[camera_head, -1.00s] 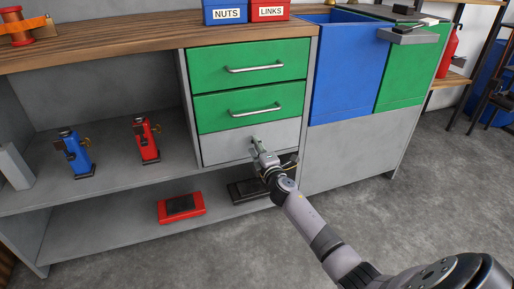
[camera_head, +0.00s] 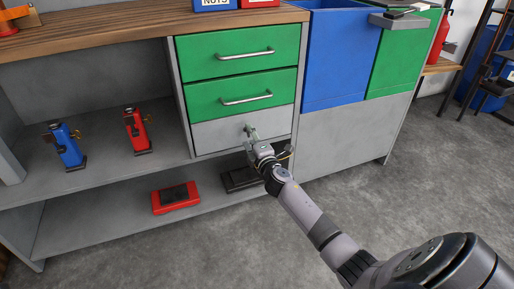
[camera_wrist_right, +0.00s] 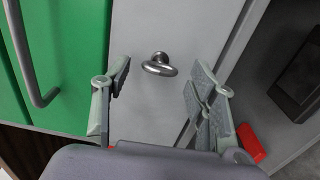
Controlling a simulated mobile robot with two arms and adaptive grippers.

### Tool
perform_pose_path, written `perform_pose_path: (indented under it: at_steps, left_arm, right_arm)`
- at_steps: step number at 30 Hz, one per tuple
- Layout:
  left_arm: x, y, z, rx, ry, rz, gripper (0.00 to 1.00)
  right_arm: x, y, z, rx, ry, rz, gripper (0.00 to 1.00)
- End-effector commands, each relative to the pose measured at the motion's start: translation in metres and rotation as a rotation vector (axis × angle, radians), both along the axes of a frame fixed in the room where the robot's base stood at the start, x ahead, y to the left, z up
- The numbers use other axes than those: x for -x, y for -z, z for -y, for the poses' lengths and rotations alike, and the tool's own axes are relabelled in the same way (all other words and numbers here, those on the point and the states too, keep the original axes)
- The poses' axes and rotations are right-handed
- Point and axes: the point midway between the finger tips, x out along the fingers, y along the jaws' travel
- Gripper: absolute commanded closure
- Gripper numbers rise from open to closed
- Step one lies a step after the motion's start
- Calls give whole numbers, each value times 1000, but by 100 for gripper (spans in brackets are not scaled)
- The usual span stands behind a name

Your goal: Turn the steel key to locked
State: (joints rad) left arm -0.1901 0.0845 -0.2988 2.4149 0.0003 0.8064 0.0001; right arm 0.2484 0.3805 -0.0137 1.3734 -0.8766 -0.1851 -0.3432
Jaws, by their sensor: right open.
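The steel key (camera_wrist_right: 158,65) has a rounded silver bow and stands out from the grey panel in the right wrist view. The bow lies roughly across that picture. My right gripper (camera_wrist_right: 161,75) is open, with one finger to each side of the key and a gap on both sides. In the head view my right gripper (camera_head: 252,133) is in front of the grey drawer front (camera_head: 215,136) below the green drawers. The key cannot be made out there, behind the fingers. My left gripper is not in view.
Two green drawers with bar handles (camera_head: 246,98) are just above. Blue (camera_head: 67,147) and red (camera_head: 137,131) devices stand on the left shelf. A red box (camera_head: 176,198) and a dark box (camera_head: 240,180) lie on the lower shelf. The floor in front is clear.

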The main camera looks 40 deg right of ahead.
Motion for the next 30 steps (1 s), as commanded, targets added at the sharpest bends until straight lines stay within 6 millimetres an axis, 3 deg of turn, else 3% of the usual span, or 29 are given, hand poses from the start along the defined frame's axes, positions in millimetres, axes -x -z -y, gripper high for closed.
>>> perform_pose_path:
  at_steps: [9, 15, 21, 30]
  left_arm:
    - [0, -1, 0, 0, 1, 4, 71]
    - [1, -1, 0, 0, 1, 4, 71]
    - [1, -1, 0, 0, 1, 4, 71]
    - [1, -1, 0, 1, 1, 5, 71]
  right_arm:
    - [63, 2, -15, -1, -2, -4, 47]
    - [93, 1, -23, -2, 0, -3, 47]
    - [105, 1, -25, 0, 0, -2, 47]
    - [105, 1, -25, 0, 0, -2, 47]
